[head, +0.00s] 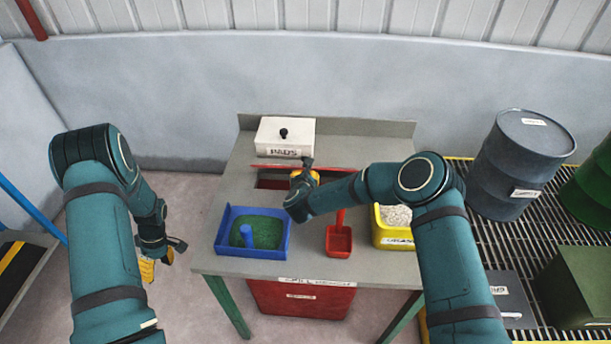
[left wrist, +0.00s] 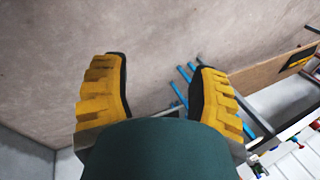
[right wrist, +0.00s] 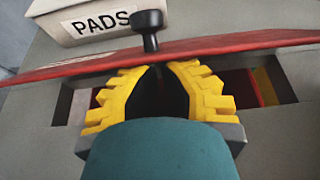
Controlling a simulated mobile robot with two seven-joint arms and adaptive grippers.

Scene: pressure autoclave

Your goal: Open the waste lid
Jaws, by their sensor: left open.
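The red waste lid (head: 262,167) shows as a thin red strip on the bench, with the dark slot (head: 270,183) visible in front of it. In the right wrist view the lid (right wrist: 230,45) is seen nearly edge-on, and a black knob (right wrist: 148,22) stands up at it. My right gripper (right wrist: 160,68) is at the lid's front edge, just below the knob; its fingertips are close together, and whether they hold anything is hidden. My left gripper (left wrist: 158,80) is open and empty, left of the bench; it also shows in the head view (head: 160,258).
A white PADS box (head: 286,140) stands behind the lid. A blue tray of green granules (head: 222,240), a red scoop (head: 340,242) and a yellow bin (head: 390,236) are in front. A red bin (head: 300,297) is under the bench. Drums (head: 520,160) stand right.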

